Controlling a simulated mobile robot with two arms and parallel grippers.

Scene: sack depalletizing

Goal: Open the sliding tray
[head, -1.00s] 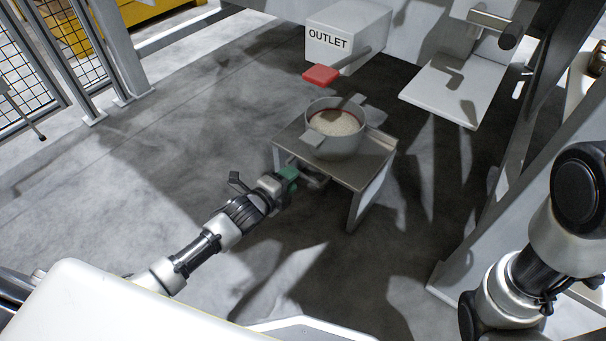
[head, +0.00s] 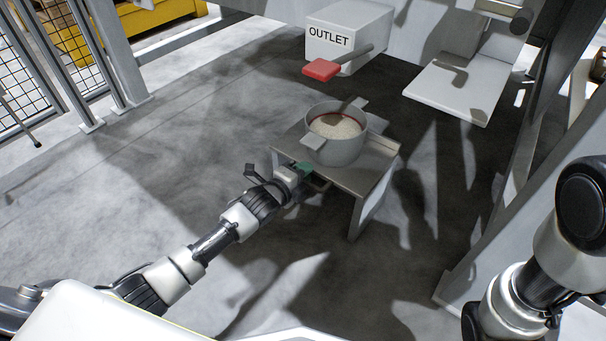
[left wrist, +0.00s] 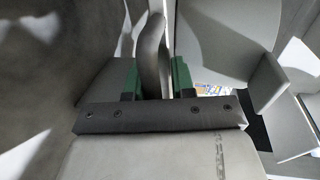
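The sliding tray (head: 388,147) is a flat grey metal top on a low stand, with a grey pot (head: 340,150) of pale grains on it. A curved dark handle (left wrist: 152,50) shows in the left wrist view. My left gripper (head: 304,168) is low at the tray's front left edge. In the left wrist view its green fingers (left wrist: 155,80) stand on both sides of the handle, with almost no gap, and look shut on it. The pot and tray edge partly hide the fingertips in the head view. My right gripper is out of view; only its arm shows at the right.
A white shelf (head: 460,88) juts out at the right. A grey frame post (head: 500,225) stands right of the tray. The floor to the left is clear.

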